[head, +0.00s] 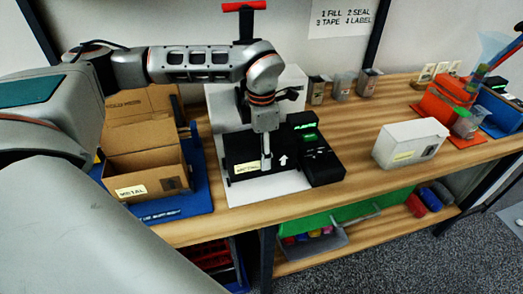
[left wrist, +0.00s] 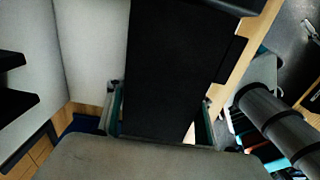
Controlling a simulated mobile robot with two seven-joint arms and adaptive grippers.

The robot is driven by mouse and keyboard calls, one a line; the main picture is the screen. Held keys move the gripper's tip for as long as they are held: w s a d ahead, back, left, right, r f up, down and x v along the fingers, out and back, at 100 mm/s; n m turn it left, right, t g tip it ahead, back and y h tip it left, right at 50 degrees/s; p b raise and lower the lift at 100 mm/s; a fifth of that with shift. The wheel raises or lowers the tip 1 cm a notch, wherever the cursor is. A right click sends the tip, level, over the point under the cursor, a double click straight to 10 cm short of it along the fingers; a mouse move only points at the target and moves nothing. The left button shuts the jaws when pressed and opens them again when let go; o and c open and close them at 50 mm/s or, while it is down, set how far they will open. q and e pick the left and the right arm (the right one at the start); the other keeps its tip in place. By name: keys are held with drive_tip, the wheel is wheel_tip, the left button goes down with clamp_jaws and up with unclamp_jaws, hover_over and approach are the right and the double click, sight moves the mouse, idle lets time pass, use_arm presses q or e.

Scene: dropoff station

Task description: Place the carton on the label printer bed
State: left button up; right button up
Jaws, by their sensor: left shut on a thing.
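A black carton (head: 243,160) with a "METAL" label and a white up arrow stands upright over the white label printer bed (head: 272,190). I cannot tell whether its base touches the bed. My left gripper (head: 267,140) points down from above and is shut on the carton. In the left wrist view the carton's dark face (left wrist: 165,60) lies between the two fingers (left wrist: 160,122). The white printer body (head: 225,108) rises behind the carton, partly hidden by it and my arm. My right gripper is out of view.
A black unit with green displays (head: 322,165) stands close right of the carton. An open cardboard box (head: 145,163) sits on a blue mat (head: 200,200) at left. A white box (head: 410,143) stands to the right. Bare wood lies between the black unit and the white box.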

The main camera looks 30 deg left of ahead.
use_arm(q)
drive_tip(key=o, duration=1.2)
drive_tip(key=shift+r, duration=0.1)
drive_tip(key=shift+r, duration=0.3)
wheel_tip(320, 180, up, 10)
drive_tip(key=shift+r, duration=0.7)
drive_tip(key=shift+s, duration=0.1)
